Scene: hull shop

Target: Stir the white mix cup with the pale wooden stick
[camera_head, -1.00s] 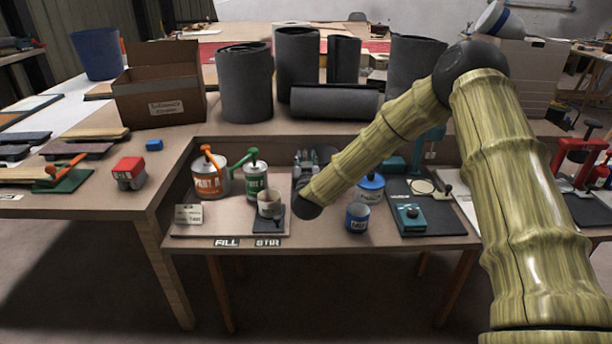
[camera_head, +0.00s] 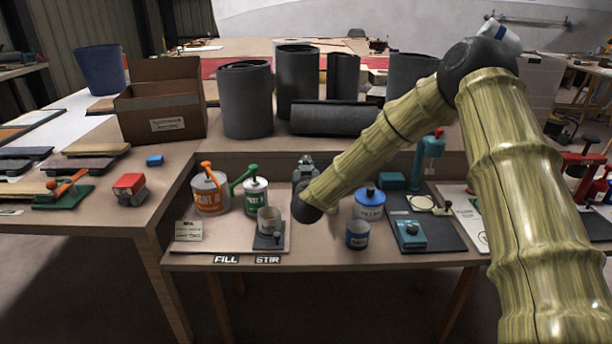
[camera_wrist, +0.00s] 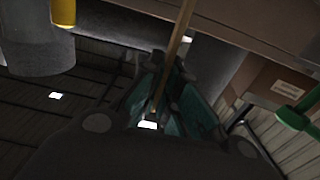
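The white mix cup (camera_head: 268,219) stands upright on a small dark pad above the STIR label, and its rim is open toward me. My gripper (camera_head: 306,162) is to the right of the cup and beyond it, apart from it, pointing away from me. In the wrist view, the pale wooden stick (camera_wrist: 178,45) runs between the teal fingers of my gripper (camera_wrist: 170,75), which look closed around it. The stick cannot be made out in the head view. The cup is not recognisable in the wrist view.
Left of the cup stand an orange-labelled can (camera_head: 210,195) and a green-labelled can (camera_head: 256,198) with pump handles. Dark rolls (camera_head: 247,100) and a cardboard box (camera_head: 160,108) stand behind.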

